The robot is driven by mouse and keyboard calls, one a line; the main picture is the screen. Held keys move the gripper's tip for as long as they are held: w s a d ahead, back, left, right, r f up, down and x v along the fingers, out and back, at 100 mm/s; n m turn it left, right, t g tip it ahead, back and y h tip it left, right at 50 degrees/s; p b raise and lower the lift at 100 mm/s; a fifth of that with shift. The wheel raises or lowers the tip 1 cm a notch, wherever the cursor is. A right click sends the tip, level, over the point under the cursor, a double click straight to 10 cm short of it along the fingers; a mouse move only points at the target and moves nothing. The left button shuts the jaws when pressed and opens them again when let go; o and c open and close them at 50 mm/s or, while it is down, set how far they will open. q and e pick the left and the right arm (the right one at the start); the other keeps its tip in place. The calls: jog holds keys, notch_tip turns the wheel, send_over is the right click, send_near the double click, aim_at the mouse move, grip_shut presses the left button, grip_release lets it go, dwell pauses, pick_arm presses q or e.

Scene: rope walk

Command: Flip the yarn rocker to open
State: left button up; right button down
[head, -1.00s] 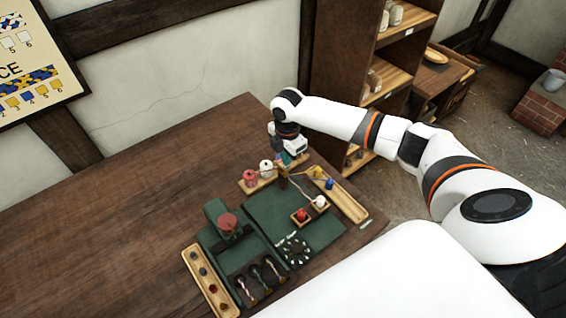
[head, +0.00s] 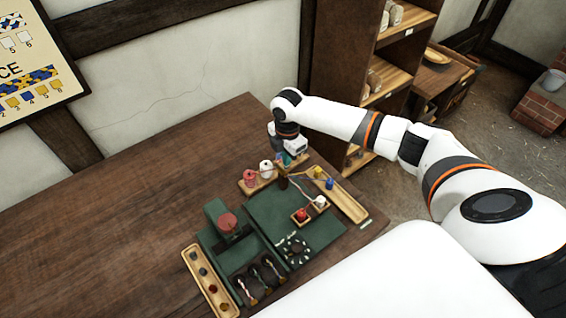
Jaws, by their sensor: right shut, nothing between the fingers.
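The yarn rocker cannot be made out for certain. A green machine (head: 275,215) stands on the table, with a round dial (head: 294,250) on its front part. My right gripper (head: 285,163) points down at the far end of the machine, behind a small dark post (head: 283,182) where yarn strands meet. It is shut and empty. Its fingertips are small and partly hidden by the post and spools, so I cannot tell whether they touch anything. My left gripper is not in view.
A red spool (head: 249,178) and a white spool (head: 266,168) stand left of my gripper. A wooden tray (head: 347,204) with yellow and blue pieces lies to the right. Another tray (head: 197,262) lies front left. The table's left side (head: 110,220) is clear.

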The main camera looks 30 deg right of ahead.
aim_at(287, 168)
jog(key=shift+f+b, duration=0.55)
jog(key=shift+f, duration=0.55)
dwell(0.4)
jog(key=shift+r, duration=0.15)
notch_tip(287, 168, up, 5)
jog(key=p, duration=0.5)
jog(key=shift+r+p, duration=0.1)
jog(key=shift+p, duration=0.2)
notch_tip(287, 168, up, 3)
jog(key=shift+f+p, duration=0.2)
jog(key=shift+p, duration=0.35)
jog(key=shift+s+f, duration=0.1)
